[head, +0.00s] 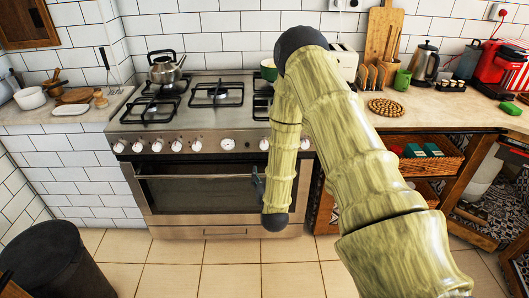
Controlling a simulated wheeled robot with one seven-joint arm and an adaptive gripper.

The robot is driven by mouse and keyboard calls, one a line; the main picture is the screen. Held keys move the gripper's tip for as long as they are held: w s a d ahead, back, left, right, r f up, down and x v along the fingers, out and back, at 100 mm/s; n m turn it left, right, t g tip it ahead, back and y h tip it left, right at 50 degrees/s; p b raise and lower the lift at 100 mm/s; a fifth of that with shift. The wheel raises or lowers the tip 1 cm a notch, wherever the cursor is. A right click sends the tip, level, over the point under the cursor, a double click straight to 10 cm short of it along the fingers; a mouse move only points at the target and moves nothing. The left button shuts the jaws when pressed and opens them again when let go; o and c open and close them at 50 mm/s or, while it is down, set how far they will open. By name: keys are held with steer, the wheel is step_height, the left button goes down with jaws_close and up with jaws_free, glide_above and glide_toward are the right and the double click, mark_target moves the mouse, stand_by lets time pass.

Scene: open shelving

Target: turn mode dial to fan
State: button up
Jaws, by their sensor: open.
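A steel oven with a gas hob (208,190) stands against the tiled wall. A row of several white knobs (177,146) runs along its front panel. I cannot read their markings, so I cannot tell which one is the mode dial. My arm, pale green and ringed, reaches in from the lower right and hides part of the right end of the panel. My gripper (258,185) shows as a small dark shape left of the forearm, in front of the oven door and below the knobs. It is open and appears empty; its fingers are partly hidden.
The oven door handle (200,177) runs across below the knobs, close to my gripper. A kettle (166,67) sits on the hob's back left. A dark bin (57,262) stands at lower left. The tiled floor (180,265) before the oven is clear.

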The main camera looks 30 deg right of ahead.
mark_target(265, 146)
steer(key=shift+m+t+h, duration=0.4)
steer(key=shift+h, duration=0.3)
steer(key=r+x, duration=0.1)
steer(key=x, duration=0.3)
steer(key=r+p+x, duration=0.1)
steer(key=x, duration=0.3)
steer(key=d+r+x, duration=0.1)
steer(key=x, duration=0.4)
steer(key=shift+s+d, duration=0.15)
steer(key=shift+s, duration=0.15)
steer(key=shift+c, duration=0.2)
steer(key=c, duration=1)
